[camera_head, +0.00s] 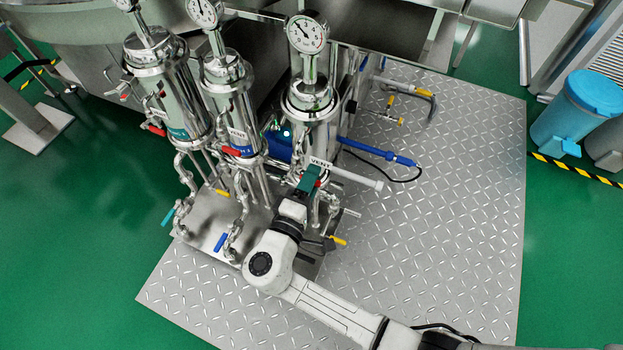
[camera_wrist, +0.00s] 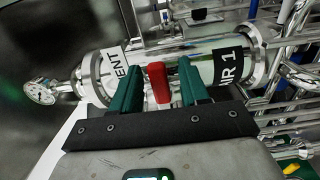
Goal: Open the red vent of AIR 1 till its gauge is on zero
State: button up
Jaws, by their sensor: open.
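The red vent (camera_wrist: 159,84) stands upright between my gripper's two green fingers in the wrist view, with a narrow gap on each side. My gripper (camera_wrist: 157,72) is open around it and does not visibly pinch it. The steel cylinder (camera_wrist: 205,54) behind carries a black AIR 1 label (camera_wrist: 232,64) and a white VENT label (camera_wrist: 121,68).
Two similar cylinders (camera_head: 172,88) (camera_head: 229,92) with red vents and gauges stand close on the left. A yellow-handled valve (camera_head: 339,240) and a white tube (camera_head: 357,178) lie near my wrist. The tread-plate floor (camera_head: 455,210) to the right is mostly clear.

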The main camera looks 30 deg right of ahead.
jog(key=shift+c, duration=0.4)
grip_shut()
